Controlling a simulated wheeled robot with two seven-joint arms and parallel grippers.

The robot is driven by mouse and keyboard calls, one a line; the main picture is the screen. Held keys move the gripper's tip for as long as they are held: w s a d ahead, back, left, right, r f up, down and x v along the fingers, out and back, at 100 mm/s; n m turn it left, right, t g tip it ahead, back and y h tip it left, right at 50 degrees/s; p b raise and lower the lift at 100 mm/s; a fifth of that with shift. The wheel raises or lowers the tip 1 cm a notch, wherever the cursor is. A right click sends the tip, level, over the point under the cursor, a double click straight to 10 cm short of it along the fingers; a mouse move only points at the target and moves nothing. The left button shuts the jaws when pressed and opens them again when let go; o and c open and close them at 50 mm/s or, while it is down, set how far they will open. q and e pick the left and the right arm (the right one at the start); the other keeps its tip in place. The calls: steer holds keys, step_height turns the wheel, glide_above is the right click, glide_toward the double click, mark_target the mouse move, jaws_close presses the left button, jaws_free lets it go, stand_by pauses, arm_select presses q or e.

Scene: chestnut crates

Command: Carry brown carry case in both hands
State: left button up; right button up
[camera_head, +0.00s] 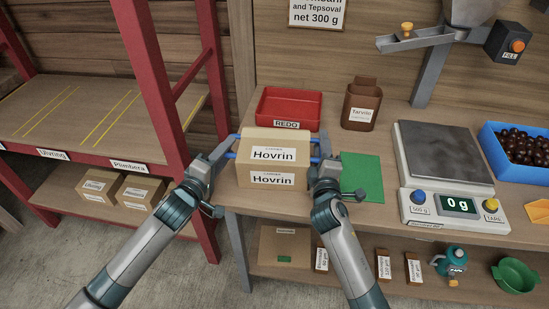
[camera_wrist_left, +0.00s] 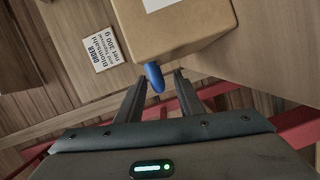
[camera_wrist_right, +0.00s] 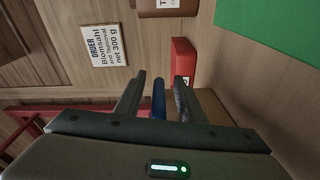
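The brown carry case (camera_head: 265,160), labelled Hovrin, sits on the table near its front left corner, with blue handles on its left and right sides. My left gripper (camera_head: 222,153) is at the left side; in the left wrist view the blue handle (camera_wrist_left: 154,77) lies between the tips of its open fingers, beside the case (camera_wrist_left: 185,35). My right gripper (camera_head: 321,165) is at the right side; in the right wrist view its fingers stand apart with the blue handle (camera_wrist_right: 159,98) between them. Neither pair of fingers visibly closes on a handle.
A red tray (camera_head: 262,105) stands close behind the case, with a brown container (camera_head: 346,115) labelled Tarvilo to its right. A green sheet (camera_head: 362,178) lies right of the case, then a scale (camera_head: 443,155) and a blue bin (camera_head: 487,145). A red-framed shelf (camera_head: 158,85) stands left.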

arm_select(q)
steer(key=c, duration=0.9)
arm_select(e)
steer(key=c, duration=0.9)
arm_select(q)
jaws_close()
arm_select(e)
jaws_close()
arm_select(q)
steer(key=shift+f, duration=0.15)
arm_select(e)
steer(key=shift+r, duration=0.1)
